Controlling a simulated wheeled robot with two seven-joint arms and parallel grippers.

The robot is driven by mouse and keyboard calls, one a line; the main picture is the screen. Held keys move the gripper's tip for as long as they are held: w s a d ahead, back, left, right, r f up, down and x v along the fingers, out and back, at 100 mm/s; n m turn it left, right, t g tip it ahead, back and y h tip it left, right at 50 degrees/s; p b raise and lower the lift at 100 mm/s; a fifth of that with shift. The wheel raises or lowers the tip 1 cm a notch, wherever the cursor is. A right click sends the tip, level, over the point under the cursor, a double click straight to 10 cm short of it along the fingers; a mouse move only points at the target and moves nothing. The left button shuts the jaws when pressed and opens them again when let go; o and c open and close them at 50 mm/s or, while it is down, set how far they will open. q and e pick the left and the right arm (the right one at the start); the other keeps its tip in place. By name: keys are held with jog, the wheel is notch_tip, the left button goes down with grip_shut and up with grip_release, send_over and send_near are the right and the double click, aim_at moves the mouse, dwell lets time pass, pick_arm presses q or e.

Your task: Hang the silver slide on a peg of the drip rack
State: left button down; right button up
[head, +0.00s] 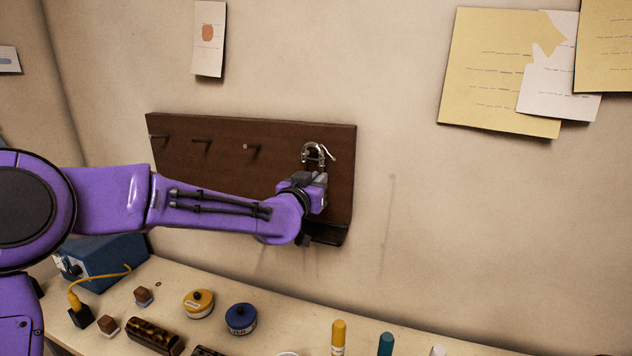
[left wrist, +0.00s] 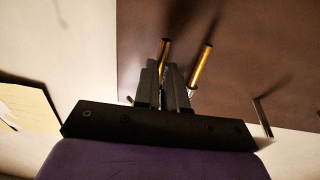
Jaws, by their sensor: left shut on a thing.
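The drip rack (head: 225,180) is a dark brown board on the wall with a row of short pegs; three bare pegs show, one of them here (head: 249,148). The silver slide (head: 318,151), a small curved piece of tubing, is at the rack's right end. My left gripper (head: 317,177) is shut on it from below, in front of the board. In the left wrist view the closed fingers (left wrist: 168,85) have gold-looking tubes (left wrist: 203,65) beside and beyond them, seemingly part of the slide. Any peg behind the slide is hidden, so I cannot tell whether they touch. My right gripper is out of view.
A dark drip tray (head: 328,235) juts from the rack's lower right. The bench below holds a blue box (head: 105,262), a yellow tin (head: 198,304), a blue tin (head: 241,319) and upright markers (head: 339,338).

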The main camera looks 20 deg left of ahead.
pick_arm(q)
jog(key=c, duration=1.1)
grip_release()
jog(key=shift+w, duration=0.1)
jog(key=shift+s+a, duration=0.2)
jog(key=shift+s, duration=1.6)
jog(key=shift+s+a, duration=0.25)
jog(key=shift+s, duration=1.5)
jog(key=shift+s+a, duration=0.2)
jog(key=shift+s, duration=1.6)
